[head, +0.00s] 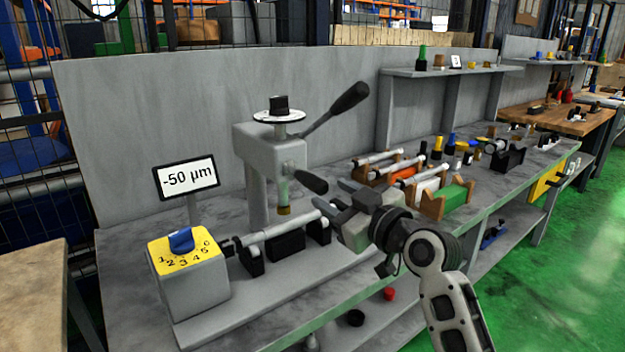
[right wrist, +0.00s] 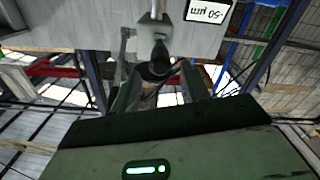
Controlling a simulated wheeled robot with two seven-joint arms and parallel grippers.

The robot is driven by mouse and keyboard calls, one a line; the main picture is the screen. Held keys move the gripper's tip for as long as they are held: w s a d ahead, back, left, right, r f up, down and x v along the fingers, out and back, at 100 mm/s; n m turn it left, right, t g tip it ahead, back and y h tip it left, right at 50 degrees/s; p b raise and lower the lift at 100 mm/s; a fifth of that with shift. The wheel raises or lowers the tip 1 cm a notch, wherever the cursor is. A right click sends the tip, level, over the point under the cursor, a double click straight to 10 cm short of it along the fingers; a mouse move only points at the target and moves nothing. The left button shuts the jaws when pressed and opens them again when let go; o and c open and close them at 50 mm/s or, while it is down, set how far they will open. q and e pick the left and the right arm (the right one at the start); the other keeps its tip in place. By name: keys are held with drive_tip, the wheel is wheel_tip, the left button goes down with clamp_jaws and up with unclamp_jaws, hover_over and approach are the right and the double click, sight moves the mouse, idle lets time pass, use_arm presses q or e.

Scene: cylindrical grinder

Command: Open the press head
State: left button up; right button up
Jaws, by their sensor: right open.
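The press is a grey column with a boxy grey press head (head: 270,145). A dial with a black knob (head: 279,106) sits on top of it. A long lever with a black grip (head: 338,105) rises to the right, and a shorter lever with a black handle (head: 311,181) points down to the right. My right gripper (head: 332,197) is open, its fingertips close to the short handle's end. In the right wrist view a dark handle end (right wrist: 156,66) shows between the spread fingers (right wrist: 160,85); whether they touch is unclear. My left gripper is out of view.
A shaft (head: 280,229) rests on black supports under the head. A yellow-topped selector box (head: 188,270) and a "-50 µm" display (head: 186,178) stand at left. Wooden racks with coloured parts (head: 445,200) fill the bench to the right. A grey wall (head: 170,110) runs behind.

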sight(313, 183)
drive_tip(key=x, duration=0.7)
drive_tip(key=shift+w+a, duration=0.1)
drive_tip(key=shift+w, duration=0.05)
drive_tip(key=shift+c, duration=0.4)
drive_tip(key=shift+f, duration=0.1)
clamp_jaws()
